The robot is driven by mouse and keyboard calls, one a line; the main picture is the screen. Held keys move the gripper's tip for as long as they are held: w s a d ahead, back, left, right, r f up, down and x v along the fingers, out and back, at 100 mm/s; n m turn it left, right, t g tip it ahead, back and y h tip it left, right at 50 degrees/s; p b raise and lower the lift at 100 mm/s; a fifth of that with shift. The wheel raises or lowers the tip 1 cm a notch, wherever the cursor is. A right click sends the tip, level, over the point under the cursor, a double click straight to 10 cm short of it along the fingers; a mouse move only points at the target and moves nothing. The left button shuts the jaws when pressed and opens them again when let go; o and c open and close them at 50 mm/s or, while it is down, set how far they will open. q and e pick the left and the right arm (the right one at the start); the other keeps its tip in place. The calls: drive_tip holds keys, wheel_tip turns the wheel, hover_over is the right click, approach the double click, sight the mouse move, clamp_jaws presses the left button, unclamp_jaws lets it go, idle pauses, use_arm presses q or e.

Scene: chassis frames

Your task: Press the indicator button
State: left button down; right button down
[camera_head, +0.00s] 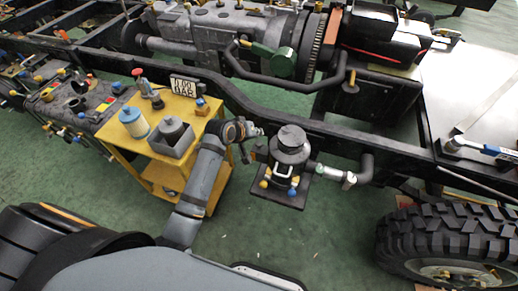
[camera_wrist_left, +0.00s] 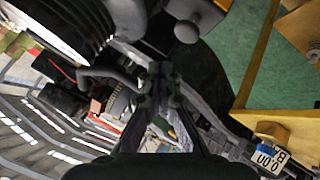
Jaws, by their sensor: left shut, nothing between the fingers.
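A white indicator plate (camera_head: 185,86) reading "0.00 BAR" stands at the back of a yellow cart (camera_head: 130,147). A small orange and blue block (camera_head: 201,105) sits beside it on the cart's right side; I cannot make out for certain which part is the button. My left gripper (camera_head: 256,143) is shut and empty, off the cart's right edge, apart from the plate and block. Its fingers (camera_wrist_left: 157,88) show mid-frame in the wrist view. My right gripper is out of view.
The cart also holds a blue-topped white canister (camera_head: 134,123), a grey box with a dark cylinder (camera_head: 172,137) and a red-handled tool (camera_head: 141,80). A dark round-topped unit (camera_head: 290,152) stands just right of my gripper. The black chassis rail (camera_head: 240,102) runs behind.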

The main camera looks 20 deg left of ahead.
sight(257, 144)
use_arm(q)
wheel_tip(257, 144, down, 3)
drive_tip(key=shift+r, duration=0.2)
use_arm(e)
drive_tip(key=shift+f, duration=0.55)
use_arm(q)
drive_tip(key=shift+f, duration=0.1)
idle(0.6)
drive_tip(key=shift+f, duration=0.35)
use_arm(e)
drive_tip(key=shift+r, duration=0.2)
